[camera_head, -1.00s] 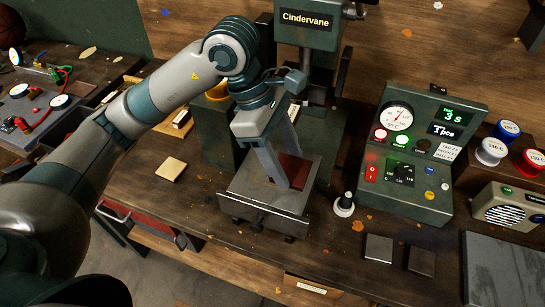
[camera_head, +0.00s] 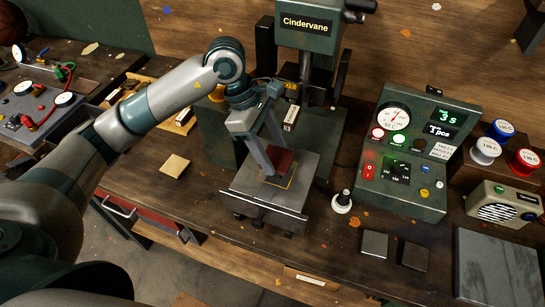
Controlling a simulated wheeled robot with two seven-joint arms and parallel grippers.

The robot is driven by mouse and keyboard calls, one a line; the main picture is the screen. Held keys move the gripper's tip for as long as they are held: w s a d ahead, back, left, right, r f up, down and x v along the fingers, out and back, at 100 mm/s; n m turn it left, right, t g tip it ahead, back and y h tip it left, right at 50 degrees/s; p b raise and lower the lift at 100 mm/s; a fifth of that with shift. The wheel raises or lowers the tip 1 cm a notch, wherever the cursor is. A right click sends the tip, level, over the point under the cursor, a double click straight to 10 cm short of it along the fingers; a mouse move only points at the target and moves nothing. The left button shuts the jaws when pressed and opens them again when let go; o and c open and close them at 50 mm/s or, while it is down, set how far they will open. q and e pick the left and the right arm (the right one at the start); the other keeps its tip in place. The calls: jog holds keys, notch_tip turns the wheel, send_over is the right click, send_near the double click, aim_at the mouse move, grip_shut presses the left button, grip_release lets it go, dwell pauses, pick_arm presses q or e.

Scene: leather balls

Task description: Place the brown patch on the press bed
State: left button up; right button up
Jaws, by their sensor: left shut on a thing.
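The brown patch (camera_head: 284,160) is a dark red-brown square in the jaws of my left gripper (camera_head: 272,169). My left gripper is shut on it, and the fingers hide part of it. The patch is over the grey press bed (camera_head: 298,197), near a thin yellow outline marked on the bed. I cannot tell whether the patch touches the bed. The green press (camera_head: 306,38) labelled Cindervane stands behind. My right gripper is not in view.
A tan square (camera_head: 174,165) lies on the bench left of the bed. A black-and-white knob-like thing (camera_head: 342,203) stands right of it.

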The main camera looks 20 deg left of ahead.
aim_at(271, 156)
pick_arm(q)
notch_tip(271, 156, down, 3)
jog(key=shift+r+p, duration=0.15)
jog(key=shift+p, duration=0.6)
jog(key=shift+f, duration=0.3)
jog(key=shift+f, duration=0.15)
jog(key=o, duration=1)
jog(key=shift+o, duration=0.2)
